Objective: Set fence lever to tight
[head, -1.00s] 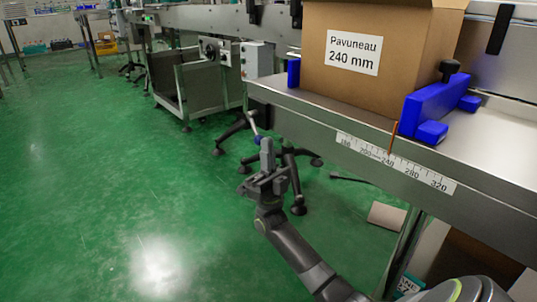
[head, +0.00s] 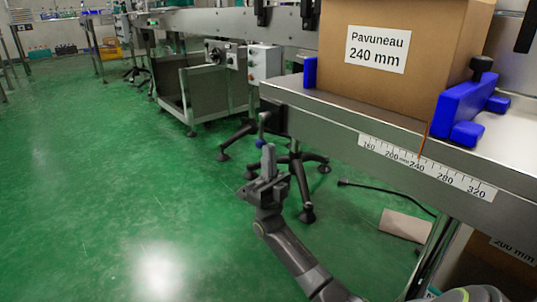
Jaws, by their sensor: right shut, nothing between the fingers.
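A small lever with a blue end (head: 261,142) hangs below the near left end of the conveyor table and looks nearly vertical. My right gripper (head: 268,160) is just below and in front of it in the picture, shut and empty, fingers pointing up. Whether the fingers touch the lever I cannot tell. The blue fence (head: 466,108) stands against the right side of a cardboard box (head: 415,55) labelled "Pavuneau 240 mm". An orange pointer (head: 423,139) is near 240 on the scale (head: 430,171). My left gripper is not in view.
The table's metal front edge (head: 340,122) runs across the right half. Black stand legs (head: 308,200) and a cable (head: 375,187) are under it. A grey cart (head: 205,93) stands behind. The green floor (head: 100,190) at left is clear.

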